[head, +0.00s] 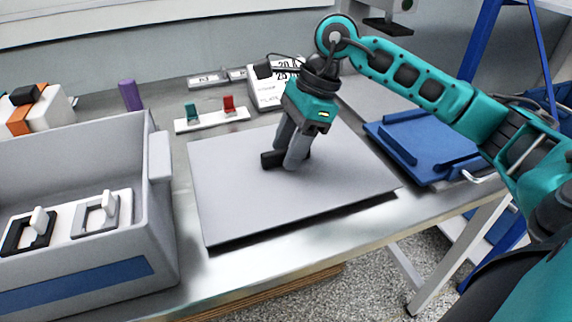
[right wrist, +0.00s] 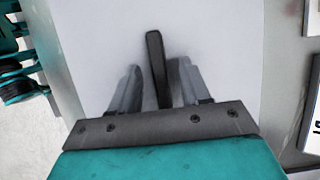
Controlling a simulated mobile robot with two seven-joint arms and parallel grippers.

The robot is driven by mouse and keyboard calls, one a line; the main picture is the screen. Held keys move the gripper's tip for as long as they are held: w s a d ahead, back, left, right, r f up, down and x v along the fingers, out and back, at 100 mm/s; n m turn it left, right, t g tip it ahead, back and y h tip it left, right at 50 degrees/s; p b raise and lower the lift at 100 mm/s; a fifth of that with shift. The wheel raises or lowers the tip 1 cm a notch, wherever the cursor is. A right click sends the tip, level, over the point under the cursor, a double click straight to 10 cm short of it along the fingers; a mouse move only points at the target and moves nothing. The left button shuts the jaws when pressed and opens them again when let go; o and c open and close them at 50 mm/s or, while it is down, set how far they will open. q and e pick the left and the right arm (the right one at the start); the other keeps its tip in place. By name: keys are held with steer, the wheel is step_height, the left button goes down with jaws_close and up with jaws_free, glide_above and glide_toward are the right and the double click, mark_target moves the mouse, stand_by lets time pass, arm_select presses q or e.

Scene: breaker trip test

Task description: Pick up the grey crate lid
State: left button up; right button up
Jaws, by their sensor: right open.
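The grey crate lid (head: 225,205) lies flat on the metal bench in the middle of the head view, and it fills much of the right wrist view (right wrist: 95,50). A black bar handle (right wrist: 155,60) stands on the lid; the head view shows its left end (head: 268,160). My right gripper (head: 284,163) points down over the lid's middle. It is open, with one finger on each side of the handle and a gap on both sides in the right wrist view. Whether the fingertips touch the lid is unclear. My left gripper is not in view.
A grey open crate (head: 165,240) holding switch-like parts stands left of the lid. A white strip with green and red clips (head: 212,120) and a white printed box (head: 266,92) lie behind. A blue tray (head: 420,140) is to the right. The bench edge runs in front.

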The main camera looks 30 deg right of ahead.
steer(key=c, duration=0.9)
jaws_close()
steer(key=shift+r, duration=0.15)
